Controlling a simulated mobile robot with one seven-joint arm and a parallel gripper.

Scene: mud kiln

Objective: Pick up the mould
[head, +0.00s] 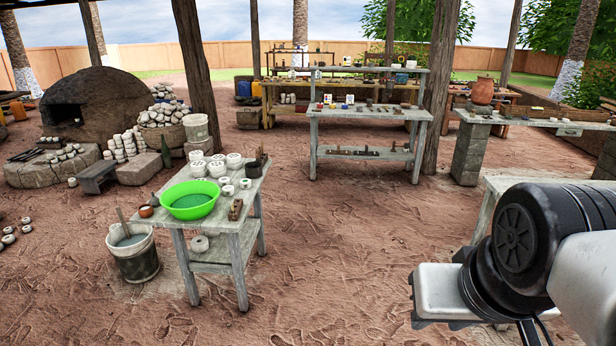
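I cannot tell for certain which thing is the mould. A small brown block-like piece (235,209) stands at the front right corner of the near grey table (222,224), and it may be the mould. It is too small to make out its shape well. Other small dark pieces (366,152) lie on the lower shelf of the grey bench further back. My arm fills the lower right of the head view. My gripper does not show, so I cannot see whether it is open or holds anything.
A green basin (190,200) and several white round pieces (217,168) share the near table. A bucket (133,252) stands at its left. A domed kiln (98,105) is at the back left. Posts (196,75) hold the roof. The earth floor (345,240) in the middle is clear.

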